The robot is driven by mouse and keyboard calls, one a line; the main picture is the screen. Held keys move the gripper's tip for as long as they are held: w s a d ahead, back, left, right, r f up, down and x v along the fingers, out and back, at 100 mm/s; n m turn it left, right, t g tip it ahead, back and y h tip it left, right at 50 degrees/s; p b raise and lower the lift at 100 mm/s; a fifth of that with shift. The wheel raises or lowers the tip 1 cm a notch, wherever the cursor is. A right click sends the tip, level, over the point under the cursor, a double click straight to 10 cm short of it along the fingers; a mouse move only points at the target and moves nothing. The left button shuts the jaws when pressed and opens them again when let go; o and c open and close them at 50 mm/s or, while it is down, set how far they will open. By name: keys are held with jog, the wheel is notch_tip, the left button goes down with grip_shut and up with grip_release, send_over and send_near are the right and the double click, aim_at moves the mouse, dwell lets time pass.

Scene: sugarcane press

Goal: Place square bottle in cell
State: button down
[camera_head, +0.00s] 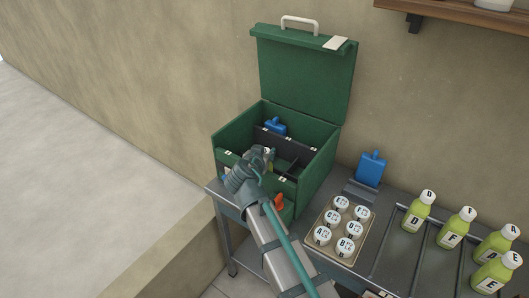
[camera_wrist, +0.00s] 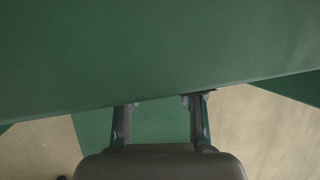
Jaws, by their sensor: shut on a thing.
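The green case (camera_head: 232,132) stands open on the bench, with dark dividers (camera_head: 285,140) making cells inside. My gripper (camera_head: 262,156) is over the front part of the case, shut on a small bottle (camera_head: 269,152), mostly hidden by the fingers. Only a bit of pale green and white shows, so its shape and letter cannot be told. Whether it touches a cell's floor or walls is also hidden. In the wrist view my gripper's fingers (camera_wrist: 160,105) point at a broad green surface (camera_wrist: 150,50), and the bottle cannot be made out.
The raised lid (camera_head: 305,75) stands behind the case. A blue flask (camera_head: 275,126) is in a back cell; another blue flask (camera_head: 371,168) stands on the bench. A tray of lettered white-capped jars (camera_head: 338,234) and several green bottles (camera_head: 456,228) are at the right. An orange item (camera_head: 279,202) is at the case's front.

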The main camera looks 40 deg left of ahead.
jog(key=c, duration=0.7)
grip_release()
jog(key=shift+s+r, duration=0.1)
jog(key=b+v, duration=0.1)
jog(key=v, duration=1)
jog(key=shift+s+d+r+b, duration=0.15)
jog(key=shift+s+d+b, duration=0.05)
jog(key=shift+s+b, duration=0.15)
